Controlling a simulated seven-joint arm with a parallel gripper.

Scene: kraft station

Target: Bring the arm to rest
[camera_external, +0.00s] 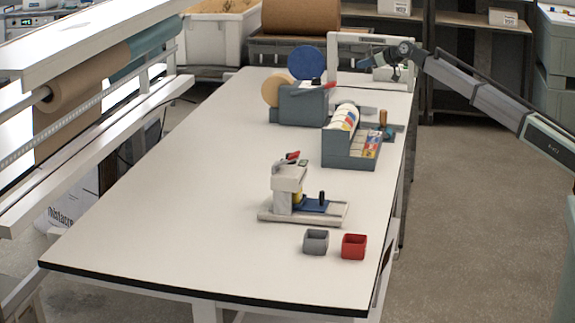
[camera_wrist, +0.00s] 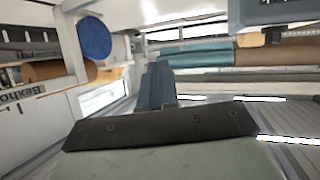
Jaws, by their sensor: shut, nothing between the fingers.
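My arm reaches in from the right edge in the external view, over the far right part of the table. My gripper (camera_external: 364,64) is at its end, small against a white frame, pointing left above the table's far end. In the wrist view the gripper's dark blue fingers (camera_wrist: 157,85) stick out beyond a black-edged, grey-green body. The fingers are together with nothing between them, and no object is touching them that I can see.
A blue disc (camera_external: 307,62) stands by a grey dispenser (camera_external: 303,106). A grey rack (camera_external: 349,152) of rolls is nearer. The table's left side (camera_external: 170,190) is clear.

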